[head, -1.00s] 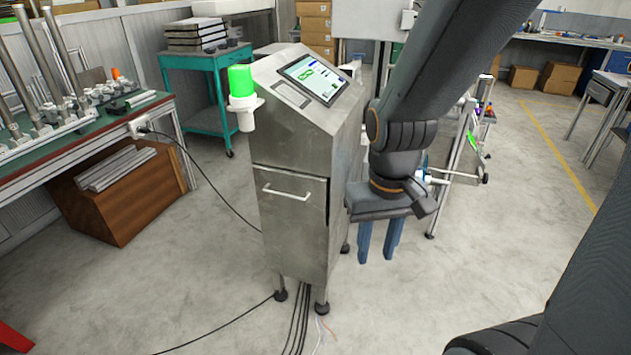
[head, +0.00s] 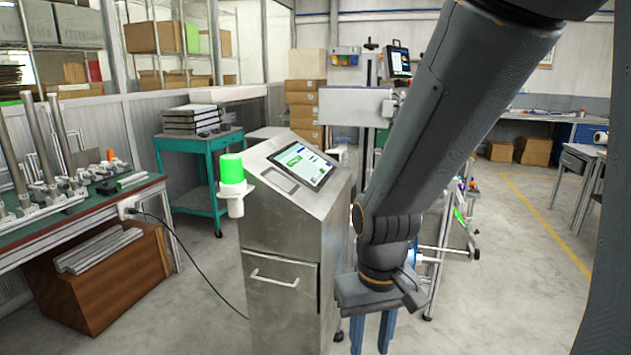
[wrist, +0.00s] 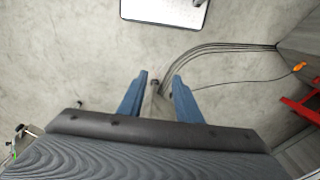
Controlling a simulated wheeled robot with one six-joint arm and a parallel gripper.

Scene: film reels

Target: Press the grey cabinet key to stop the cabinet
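The metal cabinet (head: 285,235) stands upright in the middle of the head view, with a handled door and a sloped top. A tablet-like screen (head: 303,164) with green and blue areas lies on that slope. A flat grey rectangular piece (head: 280,181) sits left of the screen; I cannot tell whether it is the grey key. A lit green lamp (head: 232,170) is on the cabinet's left side. My gripper (head: 371,335) hangs pointing down beside the cabinet's right side, below the screen's height. Its blue fingers are apart and empty, also in the wrist view (wrist: 159,92).
A workbench (head: 80,220) with metal parts is at left, with a brown box (head: 100,285) beneath. A teal cart (head: 200,145) stands behind the cabinet. A metal frame (head: 445,250) stands behind my arm. Cables (wrist: 225,47) cross the floor. Open floor lies at right.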

